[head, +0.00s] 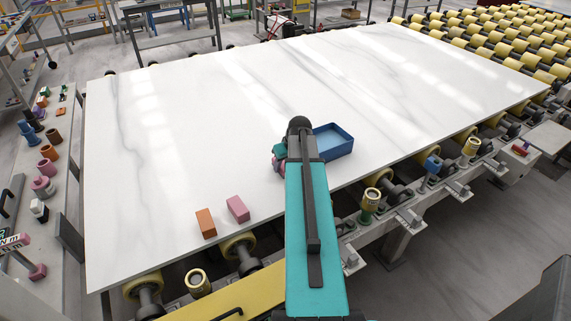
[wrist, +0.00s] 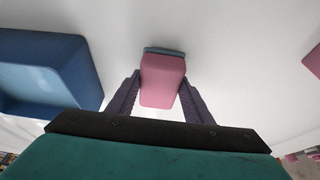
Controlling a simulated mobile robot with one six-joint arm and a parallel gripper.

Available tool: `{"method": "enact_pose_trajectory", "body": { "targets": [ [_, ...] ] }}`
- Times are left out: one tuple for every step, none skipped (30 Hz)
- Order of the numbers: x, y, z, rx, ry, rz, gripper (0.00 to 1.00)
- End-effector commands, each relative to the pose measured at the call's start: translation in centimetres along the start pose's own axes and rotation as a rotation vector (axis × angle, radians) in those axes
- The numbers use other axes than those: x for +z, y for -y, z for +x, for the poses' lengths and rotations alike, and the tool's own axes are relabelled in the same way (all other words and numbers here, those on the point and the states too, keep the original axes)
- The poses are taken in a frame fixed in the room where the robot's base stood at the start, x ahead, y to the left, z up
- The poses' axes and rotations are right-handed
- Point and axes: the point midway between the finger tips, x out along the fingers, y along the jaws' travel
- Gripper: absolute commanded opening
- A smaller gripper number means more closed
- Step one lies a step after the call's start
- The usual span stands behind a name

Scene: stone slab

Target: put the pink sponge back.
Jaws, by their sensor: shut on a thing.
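The pink sponge (wrist: 162,82) has a blue-grey layer along its far end in the wrist view. My gripper (wrist: 161,86) is shut on it, with one dark finger on each side. In the head view my arm hides most of my gripper, and a small pink patch of the sponge (head: 277,164) shows to its left. I cannot tell whether the sponge touches the slab. A blue open-topped tray (head: 333,150) lies on the slab just right of my gripper in the head view. The tray also shows at the left of the wrist view (wrist: 88,72).
The white marbled slab (head: 190,120) is mostly bare. A pink block (head: 238,208) and an orange block (head: 206,222) stand near its front edge, left of my arm. Yellow rollers (head: 500,40) extend beyond the slab. A side bench (head: 62,150) at left holds several small items.

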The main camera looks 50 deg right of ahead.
Motion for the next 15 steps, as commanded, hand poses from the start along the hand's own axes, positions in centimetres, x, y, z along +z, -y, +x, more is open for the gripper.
{"method": "enact_pose_trajectory", "body": {
  "targets": [
    [0.09, 0.0, 0.2, 0.0, 0.001, 0.0, 0.25],
    [0.14, 0.0, 0.33, 0.0, 0.0, 0.0, 0.25],
    [0.19, 0.0, 0.45, 0.0, 0.0, 0.0, 0.25],
    [0.21, 0.0, 0.51, 0.0, 0.0, 0.0, 0.25],
    [0.22, -0.01, 0.54, 0.0, -0.001, 0.0, 0.25],
    [0.23, -0.01, 0.56, 0.0, -0.001, 0.0, 0.25],
    [0.23, -0.01, 0.56, 0.0, -0.001, 0.0, 0.25],
    [0.22, -0.01, 0.56, 0.0, -0.001, 0.0, 0.25],
    [0.22, -0.01, 0.56, 0.0, -0.001, 0.0, 0.25],
    [0.22, -0.01, 0.55, 0.0, -0.001, 0.0, 0.25],
    [0.22, -0.01, 0.55, 0.0, -0.001, 0.0, 0.25],
    [0.22, -0.01, 0.56, 0.0, -0.001, 0.0, 0.25],
    [0.24, -0.01, 0.6, 0.0, -0.001, 0.0, 0.25],
    [0.27, 0.0, 0.66, 0.0, -0.001, 0.0, 0.25],
    [0.31, 0.0, 0.76, 0.0, 0.0, 0.0, 0.25]
  ]
}}
